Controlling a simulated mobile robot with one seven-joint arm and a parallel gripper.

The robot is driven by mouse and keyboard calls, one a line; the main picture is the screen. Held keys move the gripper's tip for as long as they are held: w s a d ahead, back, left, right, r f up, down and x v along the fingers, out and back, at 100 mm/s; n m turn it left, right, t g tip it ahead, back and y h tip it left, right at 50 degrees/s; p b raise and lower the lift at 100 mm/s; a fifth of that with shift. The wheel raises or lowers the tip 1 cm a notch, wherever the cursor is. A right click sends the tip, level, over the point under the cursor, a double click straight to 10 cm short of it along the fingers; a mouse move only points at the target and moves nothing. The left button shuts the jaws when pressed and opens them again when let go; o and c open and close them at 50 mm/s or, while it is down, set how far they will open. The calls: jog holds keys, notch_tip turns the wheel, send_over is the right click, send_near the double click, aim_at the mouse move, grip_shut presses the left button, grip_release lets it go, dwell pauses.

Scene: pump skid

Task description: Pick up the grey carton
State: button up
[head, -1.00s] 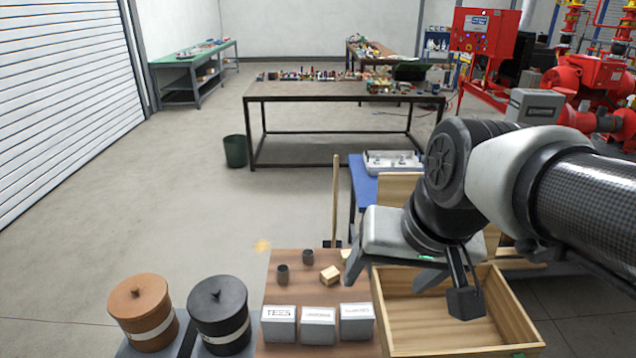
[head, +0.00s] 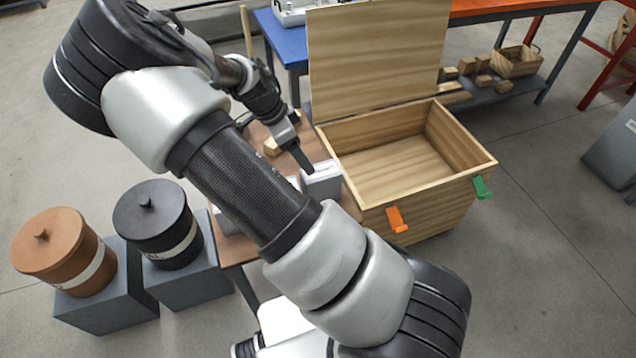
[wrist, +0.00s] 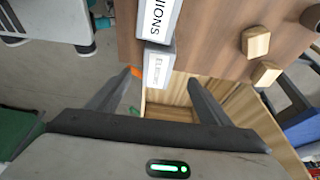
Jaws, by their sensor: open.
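Grey cartons with white labels stand in a row on the brown table. The end carton (head: 322,180), nearest the wooden box, shows in the head view and in the wrist view (wrist: 158,68). The neighbouring carton (wrist: 160,18), whose label ends in "IONS", is beside it. My arm hides much of the row in the head view. My gripper (wrist: 160,77) is open, its fingers to either side of the end carton in the wrist view. In the head view a dark fingertip is close to that carton's top; I cannot tell whether it touches.
An open wooden box (head: 480,170) with its lid raised stands right of the cartons; it looks empty. Orange (head: 397,220) and green (head: 482,187) tabs are on its front. Brown (head: 57,250) and black (head: 155,222) lidded pots stand left. Small wooden blocks (wrist: 255,42) lie on the table.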

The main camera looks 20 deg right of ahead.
aim_at(317, 175)
jog(key=b+x, duration=0.2)
jog(key=x, duration=1)
jog(key=shift+w+d+f+b, duration=0.15)
jog(key=shift+f+b, duration=0.1)
jog(key=shift+b, duration=0.15)
jog(key=x, duration=0.1)
jog(key=b+x, duration=0.1)
jog(key=x, duration=0.2)
jog(key=shift+s+d+f, duration=0.15)
jog(key=shift+s+d, duration=0.2)
jog(key=shift+s, duration=0.05)
jog(key=shift+w+d+f, duration=0.1)
jog(key=shift+d+f, duration=0.05)
jog(key=shift+f, duration=0.15)
jog(key=c, duration=1.2)
jog(key=shift+c, duration=1.3)
jog(key=shift+r, duration=0.15)
